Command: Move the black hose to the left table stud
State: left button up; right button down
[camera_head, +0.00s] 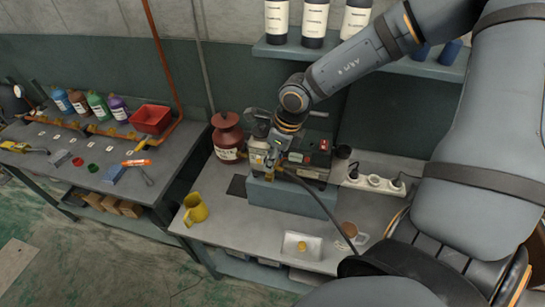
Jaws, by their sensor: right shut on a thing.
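My right gripper (272,158) reaches in from the upper right and is shut at the upper end of the black hose (312,192). It is in front of a machine (308,152) on a grey-blue block on the right-hand table. The hose runs from the gripper down and right toward the table's front edge. The gripper's fingers and the hose end are small and partly hidden against yellow parts there. The left table (75,150) carries a brass-coloured pipe (100,130) along its back; I cannot single out a stud on it. My left gripper is not in view.
A red-brown canister (228,138), yellow jug (194,209), white tray (302,246) and power strip (374,182) stand on the right-hand table. The left table holds several bottles, a red bin (151,119) and small tools. A shelf (400,62) with bottles hangs behind.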

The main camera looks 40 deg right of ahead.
jog(key=shift+n, duration=0.4)
jog(key=shift+d+f+n+y, duration=0.15)
jog(key=shift+n+y, duration=0.15)
jog(key=shift+n, duration=0.8)
jog(key=shift+n+g, duration=0.3)
